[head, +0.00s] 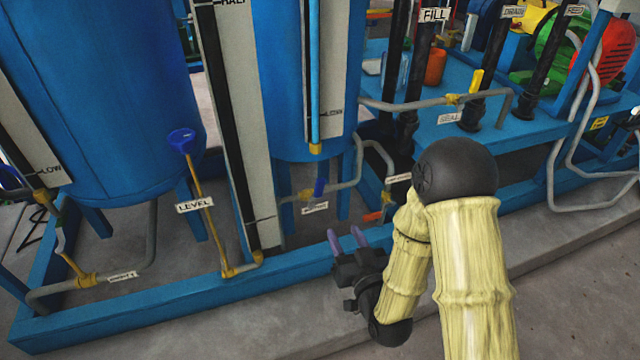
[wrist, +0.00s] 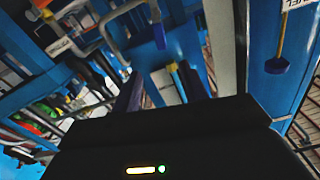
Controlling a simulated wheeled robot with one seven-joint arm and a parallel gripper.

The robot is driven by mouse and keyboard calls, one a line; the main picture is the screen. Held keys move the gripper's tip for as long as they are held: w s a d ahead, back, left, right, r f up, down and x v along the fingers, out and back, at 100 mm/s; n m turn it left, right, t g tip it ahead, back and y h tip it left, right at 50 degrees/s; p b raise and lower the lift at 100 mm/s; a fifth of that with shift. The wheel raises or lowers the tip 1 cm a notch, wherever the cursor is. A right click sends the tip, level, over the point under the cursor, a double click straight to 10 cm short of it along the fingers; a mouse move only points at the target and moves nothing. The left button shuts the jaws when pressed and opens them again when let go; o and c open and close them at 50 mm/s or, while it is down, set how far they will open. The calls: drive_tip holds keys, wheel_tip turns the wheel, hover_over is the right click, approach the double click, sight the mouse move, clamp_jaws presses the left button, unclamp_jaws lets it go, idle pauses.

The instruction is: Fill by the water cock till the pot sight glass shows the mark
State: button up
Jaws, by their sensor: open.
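My gripper (head: 346,238) is open and empty, low in front of the blue frame rail, fingers pointing up. In the wrist view its dark fingers (wrist: 160,92) show. A blue-handled cock (head: 319,187) sits on the low pipe behind and above it, apart from the fingers; its small label is too blurred to read. A sight glass with a blue column (head: 314,60) stands on the middle tank (head: 283,90), beside a LOW mark (head: 334,112). Another dark gauge (head: 22,140) with a LOW mark is at the far left. I cannot tell which cock is the water cock.
A LEVEL rod with a blue knob (head: 182,140) stands left of the gripper. A red-orange handle (head: 373,216) is just right of it. A yellow-handled valve (head: 475,82) is on the SEAL pipe. The blue rail (head: 200,298) runs along the front; grey floor is clear before it.

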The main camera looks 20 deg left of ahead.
sight(321, 188)
drive_tip(key=shift+w+a, duration=0.1)
drive_tip(key=b+x, duration=0.5)
drive_tip(key=x, duration=1.2)
drive_tip(key=shift+a, duration=0.1)
clamp_jaws()
